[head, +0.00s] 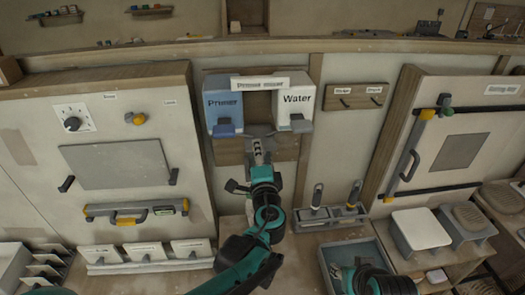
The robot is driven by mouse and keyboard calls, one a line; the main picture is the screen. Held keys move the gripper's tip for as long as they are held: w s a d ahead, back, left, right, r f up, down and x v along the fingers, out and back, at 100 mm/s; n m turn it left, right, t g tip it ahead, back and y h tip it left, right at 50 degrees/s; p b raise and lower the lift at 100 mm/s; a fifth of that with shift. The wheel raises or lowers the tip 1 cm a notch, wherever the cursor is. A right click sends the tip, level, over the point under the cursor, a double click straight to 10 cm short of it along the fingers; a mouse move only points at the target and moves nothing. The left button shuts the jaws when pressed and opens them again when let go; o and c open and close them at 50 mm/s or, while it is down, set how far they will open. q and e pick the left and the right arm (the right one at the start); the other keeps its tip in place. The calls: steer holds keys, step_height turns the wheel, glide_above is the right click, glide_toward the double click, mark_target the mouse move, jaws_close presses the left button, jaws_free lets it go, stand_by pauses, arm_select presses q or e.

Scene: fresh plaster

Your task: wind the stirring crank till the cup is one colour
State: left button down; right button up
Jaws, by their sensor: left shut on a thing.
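The primer mixer's sign (262,83) hangs on the wall, with a blue-fronted Primer dispenser (222,102) at left and a white Water dispenser (297,99) at right. My left gripper (259,146) is raised between and just below the two dispensers. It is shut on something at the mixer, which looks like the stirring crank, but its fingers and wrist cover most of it. I cannot make out the cup or the colour in it.
A wall panel with a dial (73,124) and a grey plate (117,164) is at left. A tool holder (330,214) and a blue-grey tray (350,255) are right of my left arm. A cabinet (455,150) with a yellow-and-black handle stands at right.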

arm_select(q)
step_height(320, 180, down, 9)
steer(key=n+b, duration=0.6)
steer(key=n, duration=2.1)
steer(key=shift+n, duration=0.4)
steer(key=c, duration=1.3)
jaws_free()
